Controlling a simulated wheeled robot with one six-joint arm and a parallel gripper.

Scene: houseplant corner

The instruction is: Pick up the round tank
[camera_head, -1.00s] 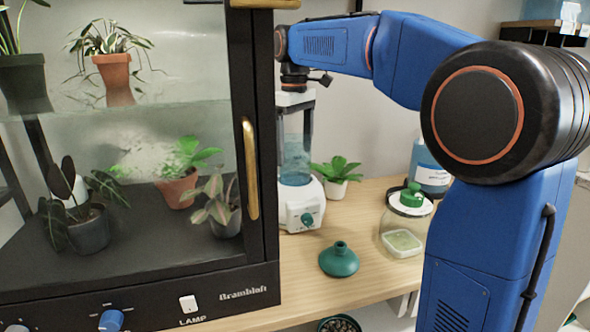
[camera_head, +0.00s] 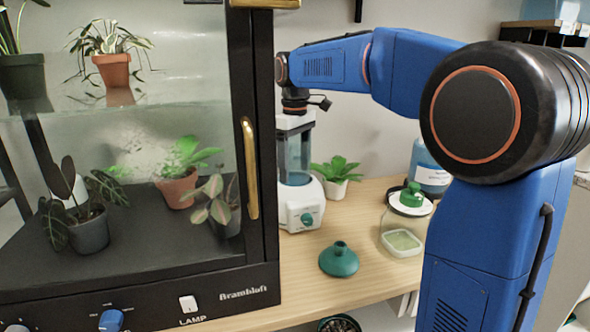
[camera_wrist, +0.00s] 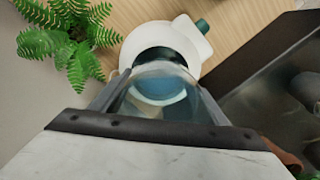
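The round tank (camera_head: 294,157) is a clear, bluish cylinder standing upright on a white base (camera_head: 301,211) with a green knob. My gripper (camera_head: 295,168) points straight down over it, with one finger on each side of the tank. In the wrist view, the tank (camera_wrist: 160,84) lies between my two spread fingers, above the round white base (camera_wrist: 175,40). The fingers look open, and I cannot make out whether either touches the tank wall. The top of the tank is partly hidden by my gripper.
A black glass cabinet (camera_head: 262,280) with a brass handle stands close on the left. A fern-like plant (camera_head: 336,173) is just right of the base. A green funnel (camera_head: 339,259), a jar (camera_head: 404,222) and a blue bottle (camera_head: 428,170) share the wooden table (camera_head: 300,286).

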